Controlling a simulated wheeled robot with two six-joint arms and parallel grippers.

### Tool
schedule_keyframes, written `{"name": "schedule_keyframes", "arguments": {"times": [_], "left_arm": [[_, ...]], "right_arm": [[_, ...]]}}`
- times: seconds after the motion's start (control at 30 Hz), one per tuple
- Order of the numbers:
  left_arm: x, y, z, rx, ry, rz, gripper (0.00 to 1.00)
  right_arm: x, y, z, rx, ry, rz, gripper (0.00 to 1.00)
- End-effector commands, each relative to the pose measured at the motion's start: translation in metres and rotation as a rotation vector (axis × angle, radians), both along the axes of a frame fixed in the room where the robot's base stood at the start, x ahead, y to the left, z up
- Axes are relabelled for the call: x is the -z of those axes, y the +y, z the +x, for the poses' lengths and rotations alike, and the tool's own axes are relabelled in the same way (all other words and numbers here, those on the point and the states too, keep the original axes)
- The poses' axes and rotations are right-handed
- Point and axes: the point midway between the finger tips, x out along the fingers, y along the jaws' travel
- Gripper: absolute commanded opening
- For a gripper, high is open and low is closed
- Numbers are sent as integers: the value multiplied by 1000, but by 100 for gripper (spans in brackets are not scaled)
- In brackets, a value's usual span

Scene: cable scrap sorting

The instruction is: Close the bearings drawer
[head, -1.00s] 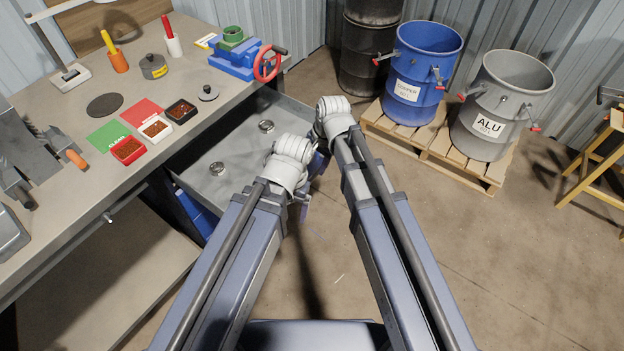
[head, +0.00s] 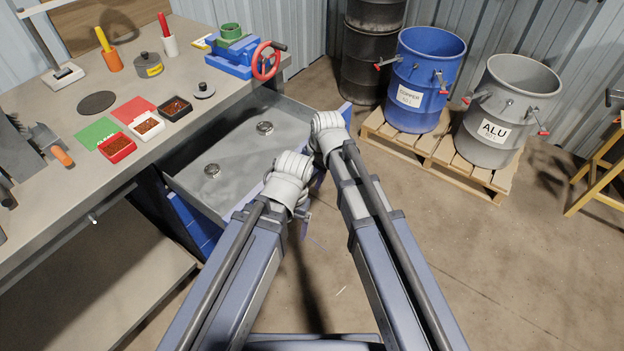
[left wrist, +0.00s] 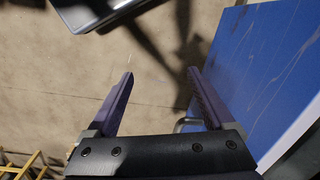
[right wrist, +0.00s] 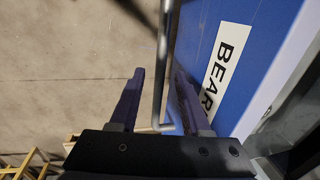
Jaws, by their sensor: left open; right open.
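The bearings drawer (head: 240,150) stands pulled out from under the bench, with two small round metal bearings inside. Its blue front shows in the right wrist view (right wrist: 215,45) with a white label reading "BEAR", partly cut off. It also shows in the left wrist view (left wrist: 255,65). My right gripper (right wrist: 158,72) is open, with the drawer's grey bar handle (right wrist: 163,55) between its fingers; contact cannot be told. My left gripper (left wrist: 160,73) is open and empty beside the front, with a piece of handle (left wrist: 188,123) by its right finger. In the head view, my wrists hide most of the drawer front.
The workbench (head: 60,185) holds small trays, a blue vise (head: 235,60) and tools above the drawer. A blue drum (head: 425,80) and a grey drum (head: 510,110) stand on a pallet at the back right.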

Motion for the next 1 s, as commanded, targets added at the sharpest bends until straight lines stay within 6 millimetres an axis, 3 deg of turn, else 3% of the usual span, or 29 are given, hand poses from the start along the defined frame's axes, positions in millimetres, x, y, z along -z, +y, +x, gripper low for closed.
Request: {"name": "schedule_keyframes", "arguments": {"times": [0.07, 0.43, 1.0], "left_arm": [[0, 0, 0, 0, 0, 0, 87], [0, 0, 0, 0, 0, 0, 87], [0, 0, 0, 0, 0, 0, 87]], "right_arm": [[0, 0, 0, 0, 0, 0, 43], [0, 0, 0, 0, 0, 0, 1], [0, 0, 0, 0, 0, 0, 0]]}}
